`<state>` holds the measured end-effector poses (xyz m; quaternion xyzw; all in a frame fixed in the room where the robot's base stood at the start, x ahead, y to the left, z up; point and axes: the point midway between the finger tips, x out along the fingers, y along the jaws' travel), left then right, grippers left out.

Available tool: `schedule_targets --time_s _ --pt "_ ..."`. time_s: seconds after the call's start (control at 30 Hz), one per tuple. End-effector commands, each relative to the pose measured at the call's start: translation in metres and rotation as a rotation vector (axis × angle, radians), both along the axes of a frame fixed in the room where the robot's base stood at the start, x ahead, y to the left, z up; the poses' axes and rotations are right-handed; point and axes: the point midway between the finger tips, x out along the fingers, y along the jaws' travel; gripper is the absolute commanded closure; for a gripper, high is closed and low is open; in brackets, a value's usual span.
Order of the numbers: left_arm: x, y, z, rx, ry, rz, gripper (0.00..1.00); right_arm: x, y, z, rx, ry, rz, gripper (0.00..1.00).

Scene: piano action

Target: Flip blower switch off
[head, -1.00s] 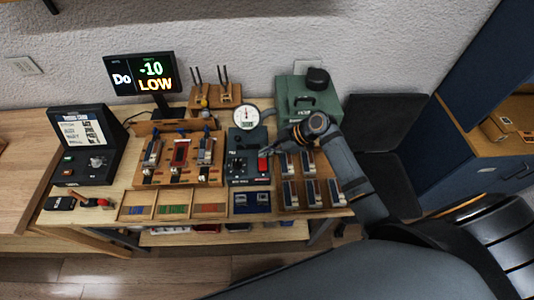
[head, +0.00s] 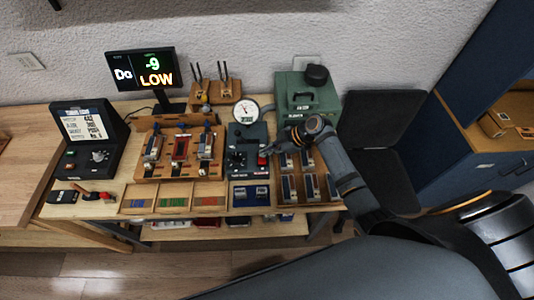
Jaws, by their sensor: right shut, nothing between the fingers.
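The dark control box (head: 246,137) stands on the bench in the head view, with a round gauge (head: 246,111) above it, a knob and a red switch (head: 262,159) at its right side. I take the red switch as the blower switch; its lettering is too small to read. My right gripper (head: 270,150) is shut and empty. It is at the red switch, just above it in the picture; I cannot tell whether it touches. My right arm comes in from the lower right. My left gripper is not in view.
A green machine (head: 306,97) stands behind my right gripper. Wooden blocks with metal parts (head: 310,187) lie below my wrist. A dark chair (head: 380,130) stands right of the bench.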

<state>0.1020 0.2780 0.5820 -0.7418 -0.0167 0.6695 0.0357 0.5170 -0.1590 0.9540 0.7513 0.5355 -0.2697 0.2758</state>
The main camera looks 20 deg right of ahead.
Motion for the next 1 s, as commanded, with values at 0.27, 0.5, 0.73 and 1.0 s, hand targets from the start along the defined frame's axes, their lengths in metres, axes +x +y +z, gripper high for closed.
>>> schedule_targets --time_s 0.27,0.5,0.73,1.0 --pt "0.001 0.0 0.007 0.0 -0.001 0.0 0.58 -0.007 0.002 0.003 0.0 0.001 0.001 1.0" --pt "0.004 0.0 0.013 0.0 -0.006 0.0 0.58 -0.015 0.004 0.004 0.0 -0.001 -0.001 1.0" --pt "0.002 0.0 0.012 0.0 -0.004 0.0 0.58 -0.015 0.004 0.004 0.0 -0.001 0.0 1.0" --pt "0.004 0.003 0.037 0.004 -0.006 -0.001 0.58 -0.003 0.008 0.044 0.001 -0.006 -0.01 1.0"
